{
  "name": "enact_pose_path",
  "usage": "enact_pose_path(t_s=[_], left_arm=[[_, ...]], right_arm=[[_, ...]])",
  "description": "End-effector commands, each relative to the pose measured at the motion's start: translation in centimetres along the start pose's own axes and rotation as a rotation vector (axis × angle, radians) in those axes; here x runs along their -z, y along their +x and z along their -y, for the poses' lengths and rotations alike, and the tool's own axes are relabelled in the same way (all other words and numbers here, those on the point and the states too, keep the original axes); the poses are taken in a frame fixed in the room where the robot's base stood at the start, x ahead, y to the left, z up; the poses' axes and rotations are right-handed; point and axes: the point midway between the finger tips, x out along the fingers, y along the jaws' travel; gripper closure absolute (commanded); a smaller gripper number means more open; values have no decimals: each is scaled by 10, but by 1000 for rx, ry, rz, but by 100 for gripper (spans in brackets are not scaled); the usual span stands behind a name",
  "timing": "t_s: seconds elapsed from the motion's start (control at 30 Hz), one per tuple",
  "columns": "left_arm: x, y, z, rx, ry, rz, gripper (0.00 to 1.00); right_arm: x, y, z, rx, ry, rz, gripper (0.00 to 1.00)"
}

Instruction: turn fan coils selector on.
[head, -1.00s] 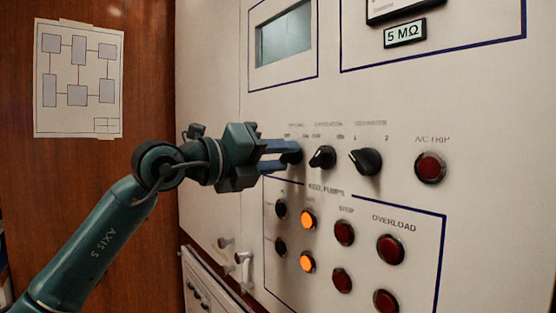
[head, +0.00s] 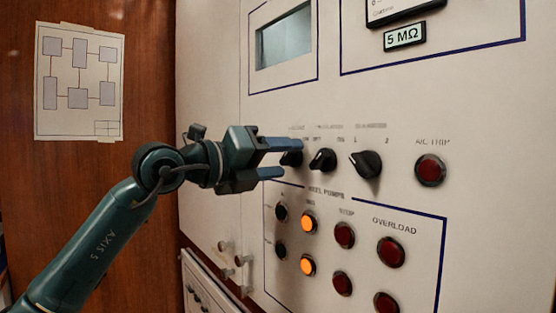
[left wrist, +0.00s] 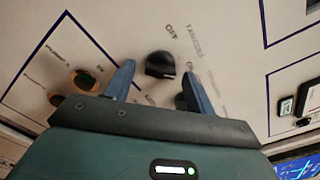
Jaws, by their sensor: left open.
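The fan coils selector (head: 291,158) is a black knob, the leftmost of three in a row on the pale panel. It also shows in the left wrist view (left wrist: 160,65), with the print FAN COILS and OFF near it. My left gripper (head: 293,159) is open at this knob, one blue finger above and one below. In the left wrist view the fingertips (left wrist: 159,68) lie on either side of the knob with gaps; I cannot tell any contact. The knob's pointer direction is unclear. My right gripper is not in view.
A middle knob (head: 322,160) and a right knob (head: 365,163) sit close beside the selector. Below are pump buttons, including a lit orange one (head: 308,222). A red A/C trip button (head: 430,170) is at right. A screen (head: 285,38) is above.

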Motion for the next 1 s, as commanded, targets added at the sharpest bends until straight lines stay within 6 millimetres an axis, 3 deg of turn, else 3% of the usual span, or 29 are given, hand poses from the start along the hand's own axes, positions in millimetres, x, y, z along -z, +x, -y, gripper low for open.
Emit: enact_pose_path(t_s=[0.27, 0.7, 1.0], left_arm=[[0, -10, -1, 0, 0, 2, 45], [1, -101, -2, -2, 1, 2, 45], [0, -131, 0, 0, 0, 1, 45]], right_arm=[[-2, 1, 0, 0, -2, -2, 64], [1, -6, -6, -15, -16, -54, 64], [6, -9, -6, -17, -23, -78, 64]])
